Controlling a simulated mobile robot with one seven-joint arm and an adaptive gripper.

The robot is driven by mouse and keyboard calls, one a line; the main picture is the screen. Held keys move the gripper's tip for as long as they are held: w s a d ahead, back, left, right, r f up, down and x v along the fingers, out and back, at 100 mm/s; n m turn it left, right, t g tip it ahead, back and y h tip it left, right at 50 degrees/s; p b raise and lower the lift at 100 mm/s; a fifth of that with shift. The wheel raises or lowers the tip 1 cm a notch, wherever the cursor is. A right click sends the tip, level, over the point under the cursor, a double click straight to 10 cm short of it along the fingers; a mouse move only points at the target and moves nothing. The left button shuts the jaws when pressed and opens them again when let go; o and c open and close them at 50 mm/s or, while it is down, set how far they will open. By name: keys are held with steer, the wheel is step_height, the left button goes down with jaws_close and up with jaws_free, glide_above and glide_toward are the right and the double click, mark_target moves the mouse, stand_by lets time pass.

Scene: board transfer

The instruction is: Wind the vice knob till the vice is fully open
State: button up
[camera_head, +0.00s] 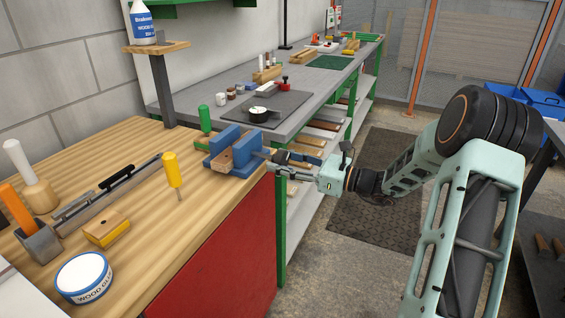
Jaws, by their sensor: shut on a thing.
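The blue vice (222,137) sits at the right end of the wooden bench top, near its corner. A light wooden piece shows at its jaws. I cannot tell how wide the gap between the jaws is. My gripper (273,162) reaches in from the right, level with the vice's right side. Its fingers are shut on the vice knob, which they mostly hide at this size.
A green-handled tool (205,119) stands close behind the vice. A yellow-handled screwdriver (172,170) stands upright to its left. A wood glue tin (84,278), a wooden block (106,228) and a mallet (38,194) are further left. The floor right of the bench is open.

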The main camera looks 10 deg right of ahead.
steer(key=n+b, duration=0.4)
steer(key=n, duration=0.2)
steer(key=shift+f, duration=0.2)
steer(key=n+b, duration=0.4)
steer(key=shift+w+d, duration=0.1)
steer(key=shift+r+n+b, duration=0.15)
steer(key=shift+n+b, duration=0.6)
steer(key=shift+n, duration=0.15)
steer(key=shift+r, duration=0.1)
steer(key=o, duration=1.2)
steer(key=shift+c, duration=0.2)
steer(key=shift+d, duration=0.1)
steer(key=v, duration=1.2)
